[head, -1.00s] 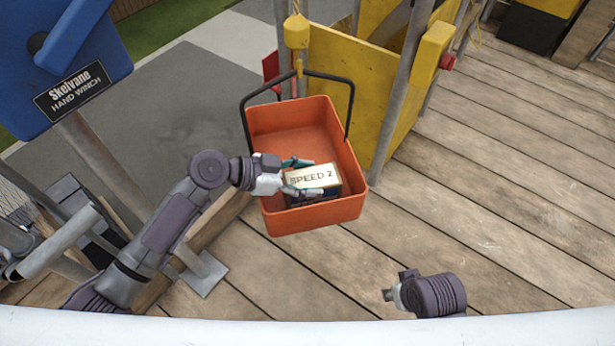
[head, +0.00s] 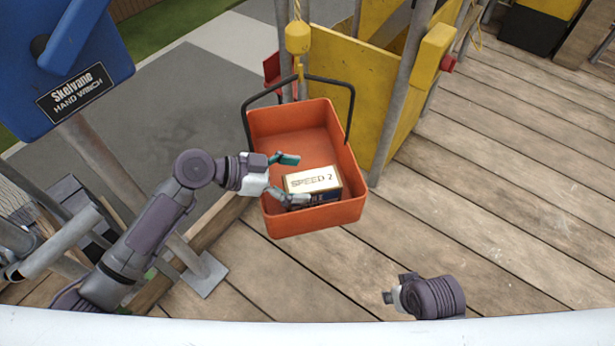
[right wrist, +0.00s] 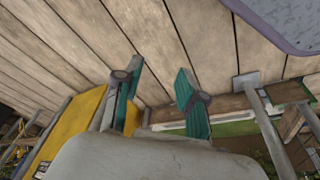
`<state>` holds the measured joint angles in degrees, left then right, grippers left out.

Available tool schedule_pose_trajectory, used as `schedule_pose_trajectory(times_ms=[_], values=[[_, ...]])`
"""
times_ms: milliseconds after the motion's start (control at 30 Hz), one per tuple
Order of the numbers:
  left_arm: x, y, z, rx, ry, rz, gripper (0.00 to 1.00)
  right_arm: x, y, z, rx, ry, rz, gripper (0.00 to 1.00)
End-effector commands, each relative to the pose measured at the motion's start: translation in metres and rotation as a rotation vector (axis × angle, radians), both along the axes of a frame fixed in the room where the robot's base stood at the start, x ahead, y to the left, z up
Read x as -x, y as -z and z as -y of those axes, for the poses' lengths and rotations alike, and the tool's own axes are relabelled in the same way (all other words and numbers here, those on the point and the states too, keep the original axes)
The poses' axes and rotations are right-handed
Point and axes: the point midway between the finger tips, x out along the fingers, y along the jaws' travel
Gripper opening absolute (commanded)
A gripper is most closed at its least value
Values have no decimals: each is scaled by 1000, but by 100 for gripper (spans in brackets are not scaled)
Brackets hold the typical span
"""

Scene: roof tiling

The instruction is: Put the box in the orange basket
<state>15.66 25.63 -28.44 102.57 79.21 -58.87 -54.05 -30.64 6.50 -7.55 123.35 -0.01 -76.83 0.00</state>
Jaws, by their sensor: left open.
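The box (head: 313,181), cream on top with "SPEED 2" on it and dark on its front side, lies inside the orange basket (head: 320,221), near its front wall. The basket hangs by its black handle from a yellow hook block. My left gripper (head: 297,180) is open at the left of the box, with its fingers apart over the basket's left part. Whether a finger still touches the box I cannot tell. My right gripper shows in the right wrist view (right wrist: 158,92), with its teal fingers apart and nothing between them. In the head view the right arm's end is at the bottom right.
A yellow panel (head: 371,100) and grey scaffold poles stand just behind and right of the basket. A blue hand winch (head: 62,60) is at the upper left. The wooden deck (head: 500,200) at the right is clear.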

Motion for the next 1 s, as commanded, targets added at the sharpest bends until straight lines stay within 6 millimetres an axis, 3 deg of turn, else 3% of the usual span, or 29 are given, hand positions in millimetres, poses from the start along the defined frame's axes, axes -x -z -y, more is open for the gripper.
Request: schedule_pose_trajectory(times_ms=[200,400,1000], values=[[10,-21,-45,-4,-1,0,89,-3,9,-1,-1,-2,2,40],[16,-35,-72,-2,0,-1,89,-3,13,-2,-1,-5,-2,40],[18,-40,-81,0,1,0,89,-2,16,-3,-3,-3,-7,40]])
